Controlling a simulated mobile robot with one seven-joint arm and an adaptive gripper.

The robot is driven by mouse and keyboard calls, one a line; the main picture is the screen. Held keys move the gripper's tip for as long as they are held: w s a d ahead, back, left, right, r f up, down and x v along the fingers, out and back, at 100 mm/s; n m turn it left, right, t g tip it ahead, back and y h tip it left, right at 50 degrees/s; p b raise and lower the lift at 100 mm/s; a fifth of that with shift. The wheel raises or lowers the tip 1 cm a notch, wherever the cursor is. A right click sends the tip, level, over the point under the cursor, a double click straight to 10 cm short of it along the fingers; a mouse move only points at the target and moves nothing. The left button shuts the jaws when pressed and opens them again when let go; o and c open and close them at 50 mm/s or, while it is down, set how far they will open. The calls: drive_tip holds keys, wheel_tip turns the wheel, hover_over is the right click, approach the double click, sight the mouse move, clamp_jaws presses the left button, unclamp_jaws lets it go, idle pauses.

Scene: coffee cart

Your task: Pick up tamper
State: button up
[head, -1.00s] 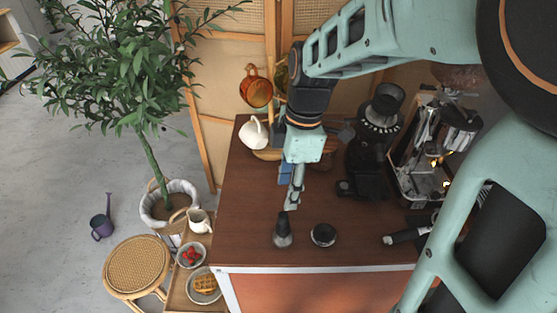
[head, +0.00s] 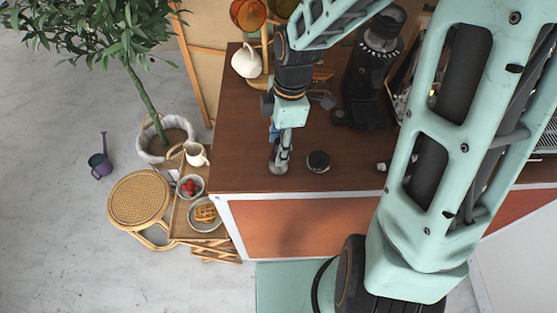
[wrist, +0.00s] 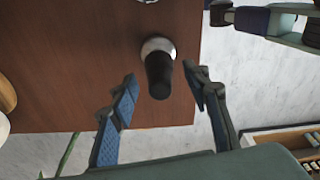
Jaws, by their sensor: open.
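The tamper (wrist: 158,72) has a black handle and a silver base. It stands on the brown cart top (wrist: 100,50) near an edge. In the wrist view its handle points towards me, between the tips of my open gripper (wrist: 160,76), with a gap to the left finger and a smaller one to the right. In the head view my gripper (head: 281,148) is right over the tamper (head: 278,168) and partly hides it. Contact cannot be told.
A dark round puck-like piece (head: 318,161) stands just right of the tamper. A black grinder (head: 372,75) is behind to the right, and a white pitcher (head: 246,62) is at the back left. A low side stand with bowls (head: 205,214) is left of the cart.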

clamp_jaws()
idle(0.3)
drive_tip(key=shift+r, duration=0.15)
